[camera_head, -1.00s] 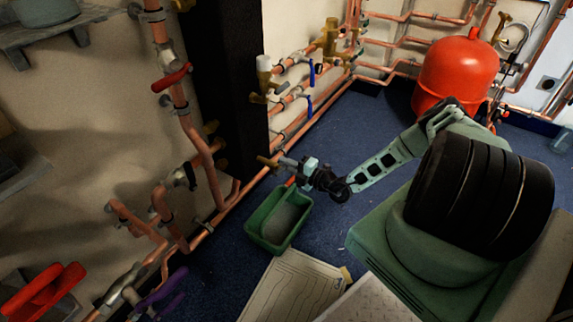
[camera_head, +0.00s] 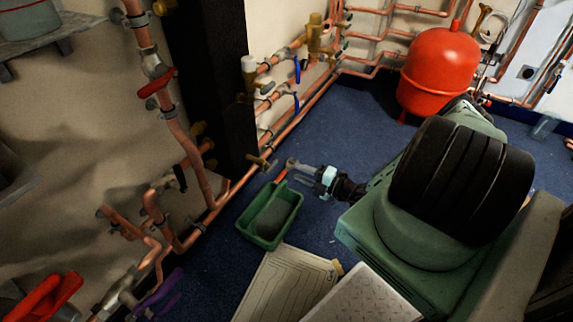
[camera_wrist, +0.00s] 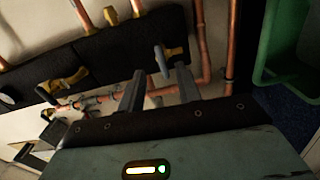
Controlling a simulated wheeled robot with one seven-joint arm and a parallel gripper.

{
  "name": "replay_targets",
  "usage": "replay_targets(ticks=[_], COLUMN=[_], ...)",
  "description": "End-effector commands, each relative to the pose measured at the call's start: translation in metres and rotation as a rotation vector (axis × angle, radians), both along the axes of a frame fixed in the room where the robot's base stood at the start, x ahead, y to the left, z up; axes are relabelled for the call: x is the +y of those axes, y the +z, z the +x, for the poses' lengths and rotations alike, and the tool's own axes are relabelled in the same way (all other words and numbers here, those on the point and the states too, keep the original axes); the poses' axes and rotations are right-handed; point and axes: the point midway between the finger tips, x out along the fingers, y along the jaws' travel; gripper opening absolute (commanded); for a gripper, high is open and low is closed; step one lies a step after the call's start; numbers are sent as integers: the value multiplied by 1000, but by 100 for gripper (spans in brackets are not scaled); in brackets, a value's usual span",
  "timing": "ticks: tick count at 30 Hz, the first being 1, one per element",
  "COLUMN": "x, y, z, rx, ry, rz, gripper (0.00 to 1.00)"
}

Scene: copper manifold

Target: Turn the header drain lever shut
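A brass fitting (camera_head: 262,163) sits low on the copper pipework beside the green tray in the head view; I take it for the header drain, but its lever is too small to make out surely. My gripper (camera_head: 292,164) is just right of it, with a small gap showing. In the wrist view, a brass valve (camera_wrist: 174,52) with a grey handle (camera_wrist: 161,62) is beyond the fingertips, roughly between them. The fingers of my gripper (camera_wrist: 160,78) are spread apart with nothing held between them. Whether that handle is the drain lever, I cannot tell for certain.
The green tray (camera_head: 246,232) stands on the blue floor below my gripper and also shows in the wrist view (camera_wrist: 263,62). Copper pipes (camera_head: 208,190) run along the wall. Blue-handled valves, a dark column (camera_head: 212,80) and a red tank (camera_head: 440,75) are farther back.

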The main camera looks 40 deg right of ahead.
Motion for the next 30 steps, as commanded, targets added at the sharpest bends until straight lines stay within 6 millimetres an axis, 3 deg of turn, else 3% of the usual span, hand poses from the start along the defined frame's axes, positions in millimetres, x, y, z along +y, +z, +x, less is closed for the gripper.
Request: replay_targets(ticks=[6, 12, 30], x=[-16, -23, -24], y=[1, 0, 0], z=[-42, -62, -66], rx=[2, 2, 1], ry=[-2, 0, 0], rz=[0, 0, 1], gripper=[34, 34, 34])
